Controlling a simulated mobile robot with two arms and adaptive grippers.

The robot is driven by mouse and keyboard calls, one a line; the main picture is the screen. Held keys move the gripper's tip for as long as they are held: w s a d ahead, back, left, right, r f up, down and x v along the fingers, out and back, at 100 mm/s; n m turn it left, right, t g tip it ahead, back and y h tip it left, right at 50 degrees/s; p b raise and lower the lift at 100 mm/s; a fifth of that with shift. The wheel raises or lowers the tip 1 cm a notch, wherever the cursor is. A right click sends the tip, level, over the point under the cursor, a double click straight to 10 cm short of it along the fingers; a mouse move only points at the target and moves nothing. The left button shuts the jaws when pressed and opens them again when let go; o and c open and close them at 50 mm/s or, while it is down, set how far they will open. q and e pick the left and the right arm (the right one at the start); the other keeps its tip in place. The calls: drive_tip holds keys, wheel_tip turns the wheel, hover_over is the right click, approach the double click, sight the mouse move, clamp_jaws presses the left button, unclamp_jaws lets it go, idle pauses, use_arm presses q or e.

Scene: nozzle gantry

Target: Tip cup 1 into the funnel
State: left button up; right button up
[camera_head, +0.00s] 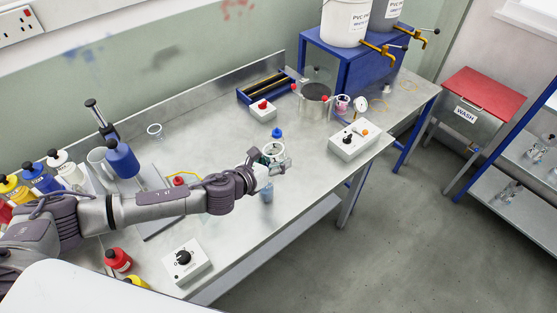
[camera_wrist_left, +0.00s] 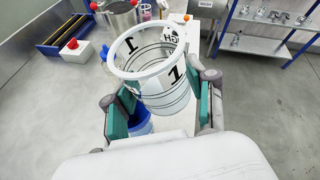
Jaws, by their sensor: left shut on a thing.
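My left gripper (camera_head: 274,166) is shut on cup 1 (camera_wrist_left: 158,83), a clear cup with a white rim, dark graduation lines and black "1" marks. In the left wrist view, green finger pads press on both sides of it. The cup stands roughly upright, its mouth open to the camera; I cannot tell what is in it. In the head view, cup 1 (camera_head: 272,149) is above the bench, partly covered by the gripper. I cannot make out a funnel for certain. My right gripper is not in view.
A metal pot (camera_head: 315,101) with red knobs, a white control box (camera_head: 352,140) and a blue rack (camera_head: 266,88) stand further along the bench (camera_head: 215,130). A bluish vessel (camera_head: 267,192) shows below the gripper. Several bottles crowd the left end.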

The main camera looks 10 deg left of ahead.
use_arm(q)
drive_tip(key=shift+w+a+f+m+y, duration=0.1)
drive_tip(key=shift+a+m+y, duration=0.15)
drive_tip(key=shift+m+y, duration=0.25)
drive_tip(key=shift+r, duration=1.5)
